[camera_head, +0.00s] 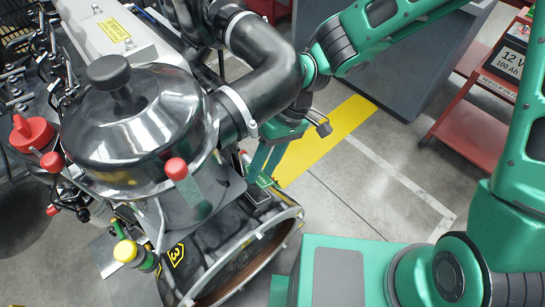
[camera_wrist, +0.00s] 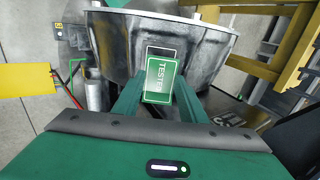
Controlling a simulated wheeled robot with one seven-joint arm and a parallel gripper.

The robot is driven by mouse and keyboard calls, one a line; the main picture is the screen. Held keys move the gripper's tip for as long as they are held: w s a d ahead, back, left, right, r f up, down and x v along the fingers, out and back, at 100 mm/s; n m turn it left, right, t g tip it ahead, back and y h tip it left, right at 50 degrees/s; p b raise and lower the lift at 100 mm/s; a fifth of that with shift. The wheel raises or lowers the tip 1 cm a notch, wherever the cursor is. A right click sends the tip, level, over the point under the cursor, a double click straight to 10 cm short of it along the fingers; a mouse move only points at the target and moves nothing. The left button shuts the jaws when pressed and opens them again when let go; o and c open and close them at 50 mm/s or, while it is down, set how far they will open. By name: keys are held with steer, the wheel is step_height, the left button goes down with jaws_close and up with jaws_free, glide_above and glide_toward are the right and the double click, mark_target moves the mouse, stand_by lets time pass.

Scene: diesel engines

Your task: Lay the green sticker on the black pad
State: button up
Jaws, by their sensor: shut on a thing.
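The green sticker (camera_wrist: 160,82), a small card with white lettering, is between the fingertips of my gripper (camera_wrist: 163,90) in the wrist view. My gripper is shut on it. In the head view the sticker (camera_head: 265,181) shows as a small green patch at the end of my gripper (camera_head: 262,176). The black pad (camera_wrist: 161,52), a dark rectangle with a light edge, is on the grey engine housing just beyond the sticker. The sticker overlaps part of the pad in the wrist view. The pad (camera_head: 257,195) also shows in the head view. I cannot tell whether they touch.
A shiny domed engine part (camera_head: 140,130) and a thick black pipe (camera_head: 262,60) stand close to my arm. A red-capped part (camera_head: 176,170) is left of the pad. A red cart (camera_head: 470,135) stands at the right. Grey floor (camera_head: 350,190) is clear.

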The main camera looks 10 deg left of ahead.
mark_target(260, 176)
steer(key=shift+x, duration=2.05)
steer(key=shift+s, duration=0.1)
steer(key=o, duration=1.1)
steer(key=shift+f, duration=0.1)
steer(key=shift+s+a, duration=0.15)
steer(key=shift+s, duration=0.05)
steer(key=c, duration=0.3)
steer(key=shift+o, duration=0.2)
